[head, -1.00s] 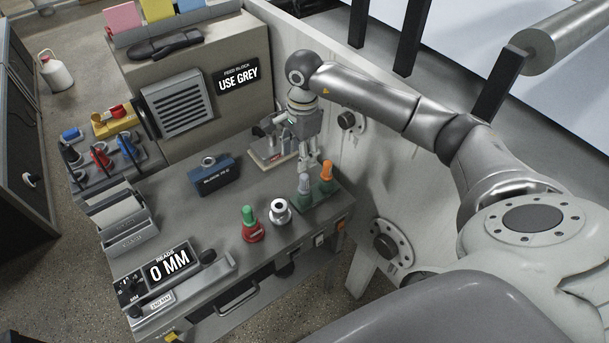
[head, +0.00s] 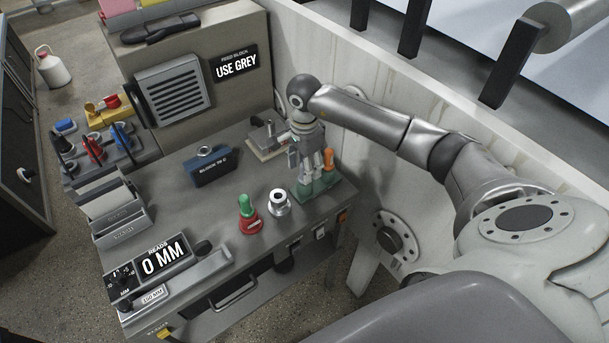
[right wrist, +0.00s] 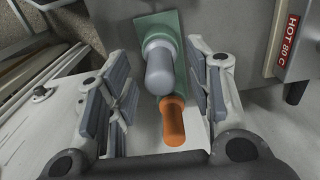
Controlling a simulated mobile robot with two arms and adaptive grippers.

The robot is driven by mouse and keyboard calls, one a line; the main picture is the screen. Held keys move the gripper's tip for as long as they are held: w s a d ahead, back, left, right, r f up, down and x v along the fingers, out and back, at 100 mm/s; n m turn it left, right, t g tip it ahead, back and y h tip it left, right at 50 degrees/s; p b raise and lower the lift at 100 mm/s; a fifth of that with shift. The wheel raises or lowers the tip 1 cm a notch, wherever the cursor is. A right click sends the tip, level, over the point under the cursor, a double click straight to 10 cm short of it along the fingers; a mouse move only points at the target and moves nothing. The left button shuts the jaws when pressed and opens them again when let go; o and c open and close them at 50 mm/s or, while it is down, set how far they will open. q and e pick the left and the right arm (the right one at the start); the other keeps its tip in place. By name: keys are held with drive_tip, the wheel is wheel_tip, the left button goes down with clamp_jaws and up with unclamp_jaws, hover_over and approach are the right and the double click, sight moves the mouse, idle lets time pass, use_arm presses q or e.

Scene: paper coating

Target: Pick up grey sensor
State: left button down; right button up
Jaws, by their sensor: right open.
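The grey sensor (right wrist: 159,67) stands in a green holder (right wrist: 155,28) in the right wrist view, with a rounded grey top. An orange sensor (right wrist: 173,122) stands beside it in the same holder. My right gripper (right wrist: 160,62) is open, with its finger pads left and right of the grey sensor and gaps showing on both sides. In the head view my right gripper (head: 308,168) is over the green holder (head: 318,188) at the bench's right edge and mostly hides the grey sensor. The orange sensor (head: 329,160) shows just to its right. My left gripper is out of view.
A silver ring-shaped part (head: 279,201) and a red-based green-topped piece (head: 248,215) stand left of the holder. A blue block (head: 211,169) sits further back. A sign (head: 237,64) reads "USE GREY". A pale wall (head: 368,165) runs close on the right.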

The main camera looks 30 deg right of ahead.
drive_tip(key=shift+f, duration=0.15)
drive_tip(key=shift+c, duration=0.5)
clamp_jaws()
